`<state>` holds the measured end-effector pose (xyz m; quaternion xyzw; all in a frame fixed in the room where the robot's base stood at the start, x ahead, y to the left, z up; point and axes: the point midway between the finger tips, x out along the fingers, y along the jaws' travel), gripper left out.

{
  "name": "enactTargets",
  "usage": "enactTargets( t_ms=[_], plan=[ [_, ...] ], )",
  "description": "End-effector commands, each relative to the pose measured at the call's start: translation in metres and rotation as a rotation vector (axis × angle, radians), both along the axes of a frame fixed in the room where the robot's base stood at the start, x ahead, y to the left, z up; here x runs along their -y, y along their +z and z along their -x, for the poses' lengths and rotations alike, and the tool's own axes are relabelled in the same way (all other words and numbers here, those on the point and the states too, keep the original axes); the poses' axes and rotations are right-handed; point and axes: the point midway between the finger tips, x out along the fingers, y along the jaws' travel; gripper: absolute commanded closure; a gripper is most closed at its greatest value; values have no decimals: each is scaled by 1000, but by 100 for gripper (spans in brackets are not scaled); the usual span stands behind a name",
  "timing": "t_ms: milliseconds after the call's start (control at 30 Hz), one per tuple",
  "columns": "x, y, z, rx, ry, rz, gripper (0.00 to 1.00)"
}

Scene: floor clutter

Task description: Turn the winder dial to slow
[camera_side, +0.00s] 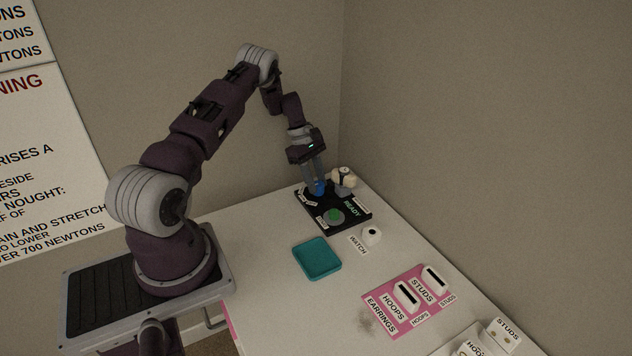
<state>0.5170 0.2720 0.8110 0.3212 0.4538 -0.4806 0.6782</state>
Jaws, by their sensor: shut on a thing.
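The winder dial, a small blue knob (319,188), stands on a black panel (318,208) at the back of the white table. My gripper (317,181) points down at it, with its fingers shut on the knob. Small white labels lie on the panel near the knob, but their words and the dial's pointer are too small to read. A cream and grey winder (344,181) stands just right of the knob. A green round button (334,216) and the word READY are on the panel's front part.
A teal tray (317,273) lies in front of the panel. A white holder (371,235) stands by a WATCH label. A pink mat (378,322) carries white slotted blocks (406,296) for hoops and studs. More white holders (500,338) are at the lower right. Walls stand behind.

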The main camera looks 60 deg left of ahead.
Motion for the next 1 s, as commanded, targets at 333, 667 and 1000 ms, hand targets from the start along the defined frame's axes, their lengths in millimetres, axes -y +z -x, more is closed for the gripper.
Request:
enactTargets(
  t_ms=[333,667,1000],
  plan=[
    [0,1,-1,1,-74,3,100],
    [1,1,-1,2,-78,4,100],
    [0,1,-1,1,-77,2,47]
  ],
)
